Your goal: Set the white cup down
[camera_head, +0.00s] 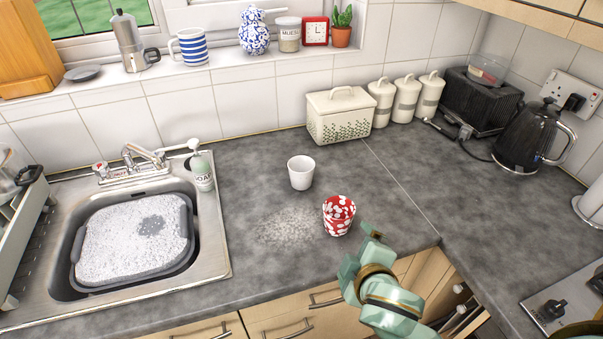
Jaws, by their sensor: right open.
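The white cup (300,173) stands upright on the grey worktop (240,180), right of the sink and in front of the cream bread bin. A red cup with white spots (339,215) stands on the worktop nearer the front edge. My right gripper (360,247) is open and empty at the worktop's front edge, just below and right of the red cup. It is well apart from the white cup. My left gripper is not in view.
The sink (217,245) holds a grey basin of suds. A soap bottle (202,172) stands at its back right corner. A foamy wet patch (285,225) lies left of the red cup. The bread bin (340,115), canisters, toaster and kettle (533,135) line the back.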

